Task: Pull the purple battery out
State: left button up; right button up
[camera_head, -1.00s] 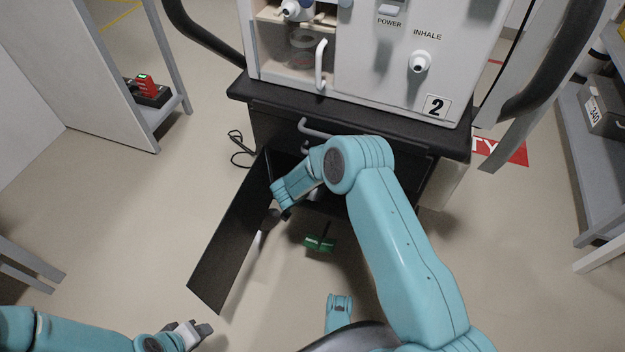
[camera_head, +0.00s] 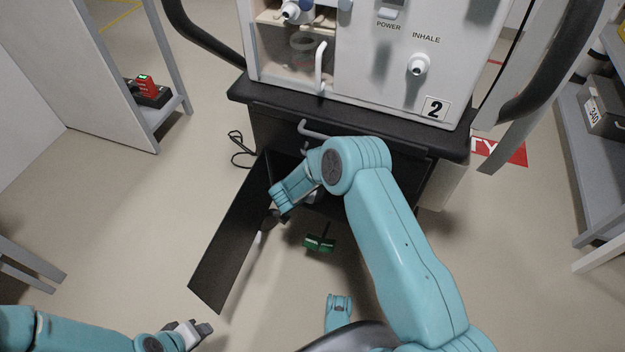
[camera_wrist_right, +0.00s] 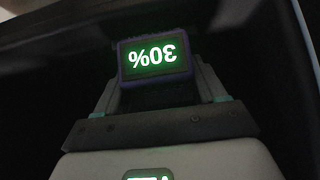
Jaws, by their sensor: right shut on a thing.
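The purple battery (camera_wrist_right: 157,62) shows in the right wrist view as a dark block with a bluish-purple rim and a lit green display reading 30%, upside down in the picture. My right gripper (camera_wrist_right: 160,88) has its grey fingers on both sides of the battery and is shut on it. In the head view my right arm reaches into the open lower compartment (camera_head: 420,190) of the ventilator cart and hides the battery and the right fingertips. My left gripper (camera_head: 190,334) is low at the left, away from the cart; its jaw gap is unclear.
The cart's black door (camera_head: 232,245) hangs open on the left of my right arm. A red battery (camera_head: 147,87) stands in a black charger (camera_head: 155,99) on the left shelf. A grey box (camera_head: 606,105) is on the right shelf.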

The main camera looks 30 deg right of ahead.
jog(key=shift+s+a+p, duration=0.7)
jog(key=shift+s+a, duration=0.65)
jog(key=shift+a, duration=0.3)
